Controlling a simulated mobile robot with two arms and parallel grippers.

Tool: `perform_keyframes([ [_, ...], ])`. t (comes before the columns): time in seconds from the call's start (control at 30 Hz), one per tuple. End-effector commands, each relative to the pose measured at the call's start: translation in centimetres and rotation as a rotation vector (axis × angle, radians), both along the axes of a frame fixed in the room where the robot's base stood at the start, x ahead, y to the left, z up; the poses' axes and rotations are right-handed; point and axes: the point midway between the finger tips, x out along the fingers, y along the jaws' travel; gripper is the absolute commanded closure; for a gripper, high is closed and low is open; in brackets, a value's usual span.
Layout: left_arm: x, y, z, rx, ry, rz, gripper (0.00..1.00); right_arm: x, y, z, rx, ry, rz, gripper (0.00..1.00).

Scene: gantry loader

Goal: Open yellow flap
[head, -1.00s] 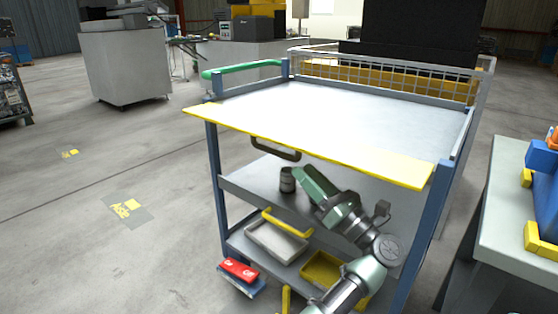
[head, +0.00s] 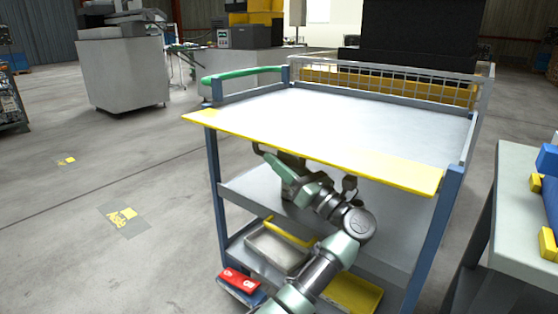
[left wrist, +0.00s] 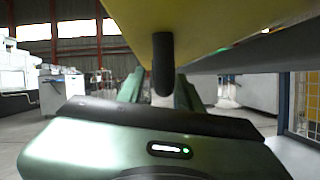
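The yellow flap (head: 310,150) is a long strip along the front edge of the cart's top, lying about level with it. It also shows from below in the left wrist view (left wrist: 205,25). Its dark handle (head: 257,148) hangs under the flap, mostly hidden behind my gripper. My left gripper (head: 281,166) is just below the flap at the handle. In the left wrist view, the handle bar (left wrist: 163,66) stands between the two green fingers, which are apart, with a gap visible at the left finger. My right gripper is not in view.
The cart's top (head: 330,112) is bare. A table (head: 522,215) stands close at the right. Floor at the left is clear.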

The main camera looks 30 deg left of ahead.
Motion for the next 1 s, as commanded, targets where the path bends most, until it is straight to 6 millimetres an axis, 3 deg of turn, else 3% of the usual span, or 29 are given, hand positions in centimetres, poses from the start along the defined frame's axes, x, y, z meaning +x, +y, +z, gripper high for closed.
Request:
perform_keyframes([
  [0.33,0.08,0.51,0.21,-0.001,0.001,0.000,0.64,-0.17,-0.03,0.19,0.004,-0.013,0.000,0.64],
  [0.47,0.08,0.50,0.21,0.000,0.001,-0.001,1.00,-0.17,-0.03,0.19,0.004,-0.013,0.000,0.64],
  [1.0,0.08,0.47,0.17,0.000,0.001,-0.001,1.00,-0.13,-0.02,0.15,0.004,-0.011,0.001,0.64],
])
